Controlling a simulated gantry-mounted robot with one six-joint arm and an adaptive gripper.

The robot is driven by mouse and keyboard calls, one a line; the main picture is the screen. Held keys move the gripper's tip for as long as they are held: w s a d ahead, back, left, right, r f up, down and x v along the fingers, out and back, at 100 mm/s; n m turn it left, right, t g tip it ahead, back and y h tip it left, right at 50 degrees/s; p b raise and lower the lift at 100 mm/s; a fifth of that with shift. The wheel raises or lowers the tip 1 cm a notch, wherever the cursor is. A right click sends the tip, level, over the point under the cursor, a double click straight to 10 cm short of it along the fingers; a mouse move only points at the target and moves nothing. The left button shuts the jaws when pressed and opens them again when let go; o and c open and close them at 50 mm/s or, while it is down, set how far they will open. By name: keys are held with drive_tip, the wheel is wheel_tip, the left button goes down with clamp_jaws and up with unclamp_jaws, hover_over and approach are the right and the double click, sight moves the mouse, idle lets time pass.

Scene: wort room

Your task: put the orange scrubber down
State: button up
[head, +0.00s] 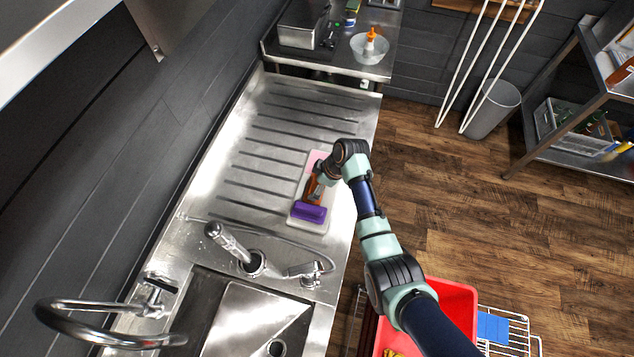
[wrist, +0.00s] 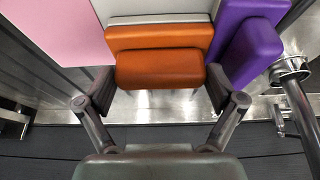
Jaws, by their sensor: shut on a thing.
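The orange scrubber (wrist: 160,68) is between the two fingers of my gripper (wrist: 161,90), which is shut on it. In the head view the orange scrubber (head: 313,190) shows below my gripper (head: 317,180), partly hidden by it. It is over a pale tray (head: 322,227) on the steel drainboard, between a pink piece (head: 315,158) and a purple scrubber (head: 309,212). In the wrist view the pink piece (wrist: 58,30) is on the left and the purple scrubber (wrist: 247,50) is close on the right. I cannot tell whether the orange scrubber touches the tray.
The ribbed drainboard (head: 262,150) left of the tray is clear. A tap (head: 235,245) and sink (head: 255,320) are nearer. A bowl with an orange-topped bottle (head: 369,48) stands at the back. A red crate (head: 455,310) is below at right.

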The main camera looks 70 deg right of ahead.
drive_tip(key=shift+f, duration=0.1)
drive_tip(key=o, duration=1)
drive_tip(key=shift+s+r, duration=0.1)
drive_tip(key=shift+r, duration=0.4)
drive_tip(key=v, duration=1.1)
drive_tip(key=shift+r+p, duration=0.2)
drive_tip(key=shift+p, duration=0.2)
